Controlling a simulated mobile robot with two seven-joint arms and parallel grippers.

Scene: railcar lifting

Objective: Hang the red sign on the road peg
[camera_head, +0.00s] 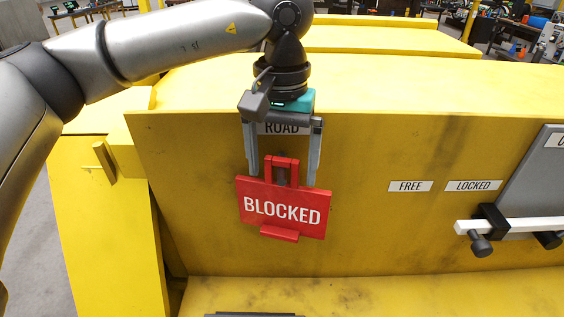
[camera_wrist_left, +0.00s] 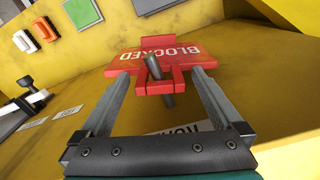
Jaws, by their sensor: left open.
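The red sign (camera_head: 283,211), lettered BLOCKED, is on the yellow wall below the ROAD label (camera_head: 282,128), slightly tilted. A dark peg (camera_head: 281,176) shows in the opening of its handle. In the left wrist view, the peg (camera_wrist_left: 153,67) sticks out through the handle of the sign (camera_wrist_left: 190,53), and the sign appears to hang on it. My left gripper (camera_head: 282,179) is open, its fingers on either side of the handle with gaps between. The fingers also straddle the handle in the left wrist view (camera_wrist_left: 161,75). My right gripper is not in view.
To the right are FREE (camera_head: 410,186) and LOCKED (camera_head: 473,185) labels and a white-handled lever (camera_head: 510,226) on black mounts. A grey panel (camera_head: 540,175) stands behind it. A yellow ledge (camera_head: 380,292) runs below. The wall between sign and labels is bare.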

